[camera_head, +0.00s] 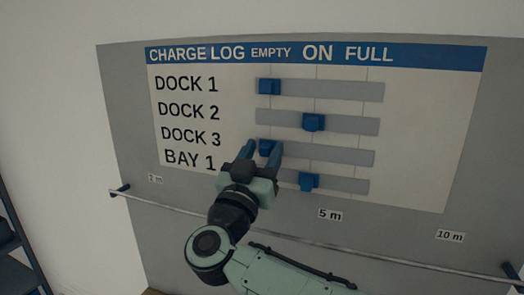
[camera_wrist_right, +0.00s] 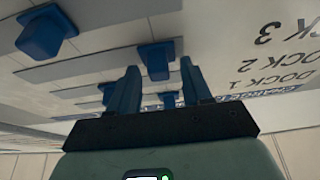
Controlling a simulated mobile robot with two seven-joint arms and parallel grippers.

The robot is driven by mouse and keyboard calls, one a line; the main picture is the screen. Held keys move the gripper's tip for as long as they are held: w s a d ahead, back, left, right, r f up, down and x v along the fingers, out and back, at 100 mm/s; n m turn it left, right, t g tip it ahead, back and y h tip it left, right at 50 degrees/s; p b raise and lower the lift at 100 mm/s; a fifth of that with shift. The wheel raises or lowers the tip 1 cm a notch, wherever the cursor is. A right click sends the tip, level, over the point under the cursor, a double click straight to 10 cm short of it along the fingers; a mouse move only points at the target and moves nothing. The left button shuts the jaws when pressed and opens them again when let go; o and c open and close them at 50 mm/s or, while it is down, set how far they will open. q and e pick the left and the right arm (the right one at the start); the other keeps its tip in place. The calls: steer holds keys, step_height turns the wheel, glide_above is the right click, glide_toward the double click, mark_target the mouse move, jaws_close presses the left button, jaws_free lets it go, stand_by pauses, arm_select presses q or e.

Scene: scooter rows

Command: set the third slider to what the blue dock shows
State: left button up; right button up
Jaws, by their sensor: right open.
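The charge log board (camera_head: 420,120) has several rows with blue slider knobs, under the headings EMPTY, ON and FULL. The third slider (camera_head: 265,147), in the DOCK 3 row, stands at the left end of its track, under EMPTY. It also shows in the right wrist view (camera_wrist_right: 158,58). My right gripper (camera_head: 264,144) is open, with one finger on each side of this knob. In the right wrist view its fingertips (camera_wrist_right: 159,66) show a gap on both sides of the knob. I see no blue dock. My left gripper is not in view.
The DOCK 1 knob (camera_head: 269,87) is under EMPTY. The DOCK 2 knob (camera_head: 313,122) and the BAY 1 knob (camera_head: 308,181) are under ON, the latter close to my right gripper. A rail (camera_head: 400,255) with distance labels runs below. A dark shelf (camera_head: 12,240) stands at left.

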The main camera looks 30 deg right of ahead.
jaws_close()
steer(key=s+d+b, duration=0.1)
steer(key=s+d, duration=0.1)
steer(key=s+d+b, duration=0.1)
steer(key=s+d, duration=0.1)
steer(key=s, duration=0.1)
steer(key=shift+s+d+f, duration=0.2)
steer(key=shift+s+d, duration=0.15)
steer(key=s+d, duration=0.2)
steer(key=s+d+b, duration=0.1)
steer(key=s, duration=0.1)
steer(key=s+d+b, duration=0.1)
steer(key=s+d, duration=0.1)
steer(key=shift+s+d+r, duration=0.15)
steer(key=shift+s+d, duration=0.15)
steer(key=shift+s, duration=0.05)
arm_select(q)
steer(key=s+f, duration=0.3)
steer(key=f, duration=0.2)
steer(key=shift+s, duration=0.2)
arm_select(e)
steer(key=shift+s+d, duration=0.4)
steer(key=shift+d, duration=0.05)
jaws_free()
steer(key=shift+s+d, duration=0.1)
steer(key=shift+s, duration=0.1)
